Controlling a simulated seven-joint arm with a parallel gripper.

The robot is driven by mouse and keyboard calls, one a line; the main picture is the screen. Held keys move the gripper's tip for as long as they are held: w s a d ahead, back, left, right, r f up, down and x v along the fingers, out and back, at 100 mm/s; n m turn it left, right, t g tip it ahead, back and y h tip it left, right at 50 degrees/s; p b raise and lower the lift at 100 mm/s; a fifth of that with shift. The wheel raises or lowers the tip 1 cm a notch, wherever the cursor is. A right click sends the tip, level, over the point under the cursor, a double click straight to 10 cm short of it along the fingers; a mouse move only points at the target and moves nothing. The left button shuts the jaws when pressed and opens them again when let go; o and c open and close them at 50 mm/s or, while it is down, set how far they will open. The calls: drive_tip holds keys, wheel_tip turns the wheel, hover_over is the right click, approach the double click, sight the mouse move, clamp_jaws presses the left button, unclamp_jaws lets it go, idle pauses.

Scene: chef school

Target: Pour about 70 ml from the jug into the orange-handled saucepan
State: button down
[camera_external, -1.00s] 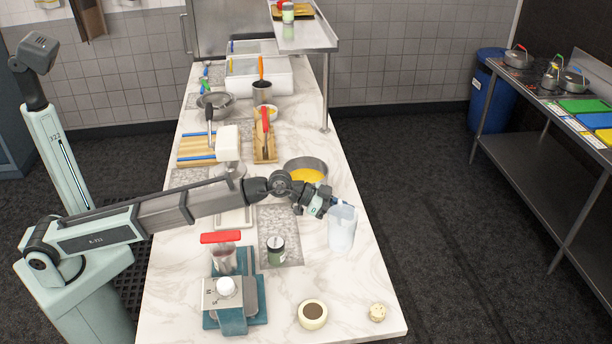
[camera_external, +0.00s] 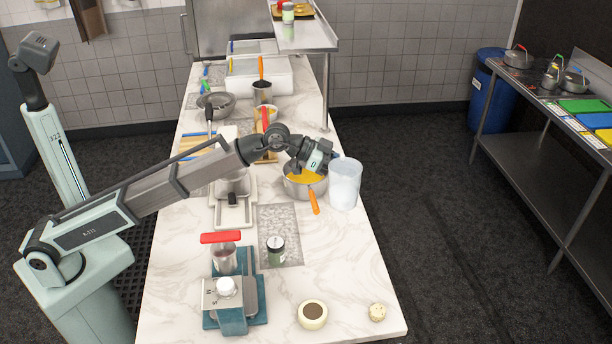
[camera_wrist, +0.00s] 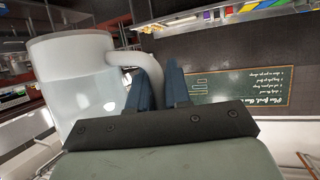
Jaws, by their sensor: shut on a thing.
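The jug (camera_external: 345,185) is translucent white and stands upright or nearly so, just right of the orange-handled saucepan. My gripper (camera_external: 330,158) is shut on its handle (camera_wrist: 148,66), and the jug body (camera_wrist: 80,85) fills the left of the wrist view with clear liquid inside. The jug looks lifted off the counter, but its exact height is hard to tell. The saucepan (camera_external: 291,187) is steel with yellow contents, and its orange handle (camera_external: 314,202) points toward the front. My gripper is above the saucepan's right rim and hides part of it.
A scale (camera_external: 232,212) with a small steel pot is left of the saucepan.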

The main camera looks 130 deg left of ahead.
drive_tip(key=s+a+n+g+y, duration=0.2)
drive_tip(key=s+a, duration=0.6)
drive_tip(key=s, duration=0.4)
drive_tip(key=s+a+n+g+y, duration=0.1)
drive_tip(key=s+a+n+y, duration=0.1)
drive_tip(key=s+a, duration=0.8)
drive_tip(key=s+a+f+n+g+y, duration=0.1)
drive_tip(key=s, duration=0.8)
drive_tip(key=s+a+f+n+g, duration=0.2)
drive_tip(key=s, duration=0.7)
drive_tip(key=s+a+f+n+g+y, duration=0.1)
drive_tip(key=s+a+f, duration=0.1)
drive_tip(key=s, duration=0.7)
drive_tip(key=shift+s+a+n+g+y, duration=0.25)
drive_tip(key=shift+s+n+g+y, duration=0.05)
drive_tip(key=shift+n+g, duration=0.1)
drive_tip(key=shift+w+f, duration=0.1)
drive_tip(key=shift+w, duration=0.05)
drive_tip(key=w+d+f+m+g+y, duration=0.1)
drive_tip(key=w+f+m+g, duration=0.5)
drive_tip(key=w+m+g, duration=0.1)
drive_tip(key=shift+w+f+m, duration=0.2)
drive_tip(key=shift+w+m, duration=0.65)
drive_tip(key=shift+m, duration=0.15)
